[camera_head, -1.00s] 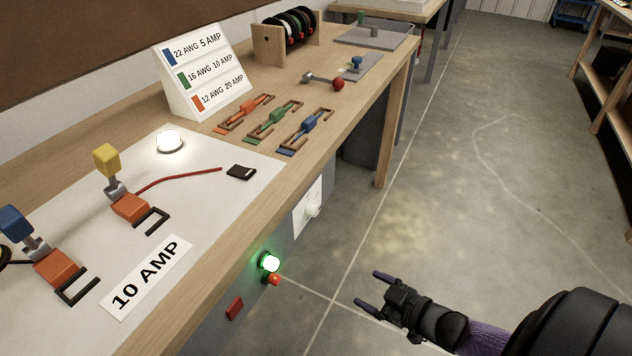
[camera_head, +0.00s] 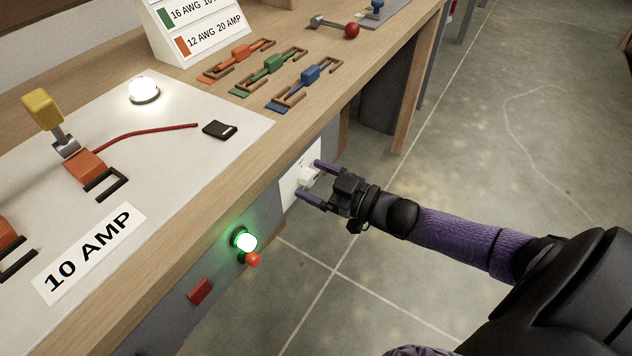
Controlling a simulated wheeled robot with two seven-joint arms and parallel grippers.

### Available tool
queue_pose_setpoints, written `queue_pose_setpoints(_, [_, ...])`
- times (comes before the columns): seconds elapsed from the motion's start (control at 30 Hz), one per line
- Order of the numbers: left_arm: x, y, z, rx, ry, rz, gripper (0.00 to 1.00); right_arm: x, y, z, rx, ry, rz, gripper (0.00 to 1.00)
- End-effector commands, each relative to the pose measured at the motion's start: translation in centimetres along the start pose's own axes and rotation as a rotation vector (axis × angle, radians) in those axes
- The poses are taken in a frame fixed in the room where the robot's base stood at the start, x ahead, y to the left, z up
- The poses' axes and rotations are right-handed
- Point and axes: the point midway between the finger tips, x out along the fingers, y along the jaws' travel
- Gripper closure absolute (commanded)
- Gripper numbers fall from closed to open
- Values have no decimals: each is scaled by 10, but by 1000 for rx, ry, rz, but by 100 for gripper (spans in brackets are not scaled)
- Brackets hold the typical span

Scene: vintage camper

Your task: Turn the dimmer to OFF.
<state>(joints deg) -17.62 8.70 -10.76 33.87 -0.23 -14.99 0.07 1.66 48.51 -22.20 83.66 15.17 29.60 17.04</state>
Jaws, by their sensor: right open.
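The dimmer is a white round knob (camera_head: 307,177) on a white plate (camera_head: 288,187) on the front face of the workbench. My right gripper (camera_head: 312,181) is open, with one finger above the knob and one below it. The knob lies between the fingers; I cannot tell whether they touch it. No OFF marking can be read on the plate. A round lamp (camera_head: 144,89) on the white board glows bright white. My left gripper is not in view.
On the bench front a green lit lamp (camera_head: 243,240), a small red knob (camera_head: 252,260) and a red square (camera_head: 200,291) sit left of the plate. The bench edge overhangs above. Wire pieces (camera_head: 310,74) lie on the bench top. The floor at right is clear.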

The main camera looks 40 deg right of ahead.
Motion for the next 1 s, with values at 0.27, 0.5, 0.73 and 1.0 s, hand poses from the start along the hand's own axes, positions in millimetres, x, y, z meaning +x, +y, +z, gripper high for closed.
queue_pose_setpoints(0.27, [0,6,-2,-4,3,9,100,1,0,0,0,0,0,25])
queue_pose_setpoints(0.5, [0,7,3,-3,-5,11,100,0,0,0,0,-1,0,75])
queue_pose_setpoints(0.73, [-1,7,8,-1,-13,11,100,0,0,0,-1,-1,0,100])
queue_pose_setpoints(1.0, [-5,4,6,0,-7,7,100,0,0,-1,-63,-5,0,100])
